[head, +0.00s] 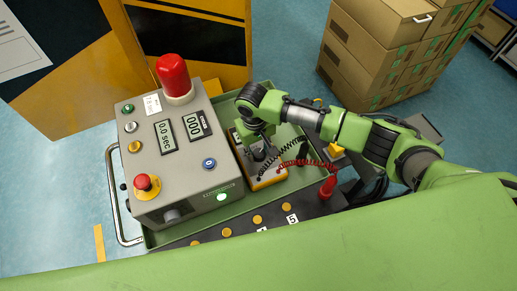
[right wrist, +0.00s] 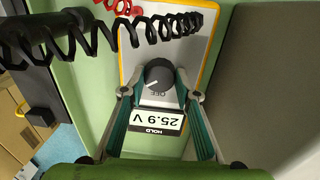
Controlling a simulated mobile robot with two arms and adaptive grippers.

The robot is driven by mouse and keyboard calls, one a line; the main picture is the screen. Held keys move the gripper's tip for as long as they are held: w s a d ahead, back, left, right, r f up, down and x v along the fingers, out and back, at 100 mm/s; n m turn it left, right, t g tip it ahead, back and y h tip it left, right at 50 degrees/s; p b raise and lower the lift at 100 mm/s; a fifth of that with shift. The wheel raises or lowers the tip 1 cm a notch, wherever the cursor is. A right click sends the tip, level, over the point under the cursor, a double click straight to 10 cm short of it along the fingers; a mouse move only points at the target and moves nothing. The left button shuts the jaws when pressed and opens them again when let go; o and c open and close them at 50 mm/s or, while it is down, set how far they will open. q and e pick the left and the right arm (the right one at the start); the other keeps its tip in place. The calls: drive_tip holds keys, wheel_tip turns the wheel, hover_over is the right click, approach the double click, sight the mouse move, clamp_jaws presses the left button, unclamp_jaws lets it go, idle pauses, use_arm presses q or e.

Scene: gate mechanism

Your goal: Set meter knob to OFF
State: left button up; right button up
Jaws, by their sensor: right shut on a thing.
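The meter (right wrist: 205,40) has a white face and yellow rim. In the right wrist view its display (right wrist: 158,121) appears upside down and reads 25.9 V, with HOLD beside it. The round dark meter knob (right wrist: 158,74) has a white mark pointing to the lower left; the position labels are too small to read. My right gripper (right wrist: 160,88) is shut on the knob, one finger on each side. In the head view my right gripper (head: 261,152) is over the meter (head: 272,179) and hides much of its face. My left gripper is not in view.
Black and red coiled cables (head: 302,164) run by the meter and cross the top of the wrist view. A grey control box (head: 185,160) with a red lamp (head: 173,75) stands left of the meter on the green cart (head: 160,238). Cardboard boxes (head: 385,50) stand behind my right arm.

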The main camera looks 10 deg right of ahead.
drive_tip(key=shift+s+r+n+p, duration=0.1)
drive_tip(key=shift+r+n+p, duration=0.05)
drive_tip(key=shift+n+p, duration=0.9)
drive_tip(key=n+p, duration=0.1)
drive_tip(key=n, duration=0.2)
drive_tip(key=n+p, duration=0.1)
drive_tip(key=n, duration=0.2)
drive_tip(key=shift+n+t+p, duration=0.3)
drive_tip(key=shift+n+p, duration=0.2)
drive_tip(key=shift+n, duration=0.85)
drive_tip(key=o, duration=1.1)
drive_tip(key=shift+y, duration=0.3)
